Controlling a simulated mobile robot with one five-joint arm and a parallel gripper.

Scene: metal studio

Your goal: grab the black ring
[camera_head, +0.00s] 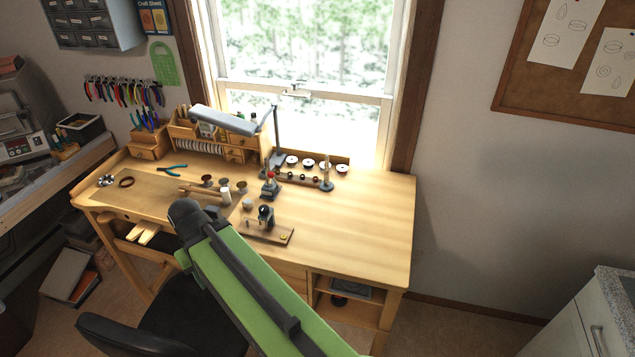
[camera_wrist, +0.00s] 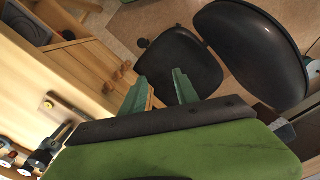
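A dark ring (camera_head: 127,182), black or dark brown, lies flat on the left end of the wooden workbench (camera_head: 370,210) in the head view. A small silvery object (camera_head: 106,180) is just left of it. I cannot make out the ring in the wrist view. My gripper (camera_wrist: 158,82) shows two green fingers spread apart with nothing between them. It is beside the bench drawers and over the black chair, away from the ring. In the head view my green arm reaches over the bench front, and my fingers cannot be seen there.
Blue pliers (camera_head: 172,171), a vise-like red-topped tool (camera_head: 270,186) and a small wooden board (camera_head: 266,232) with a tool stand on the bench. A black chair (camera_head: 160,325) is in front; its seat (camera_wrist: 180,65) fills the wrist view's middle. The bench's right end is clear.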

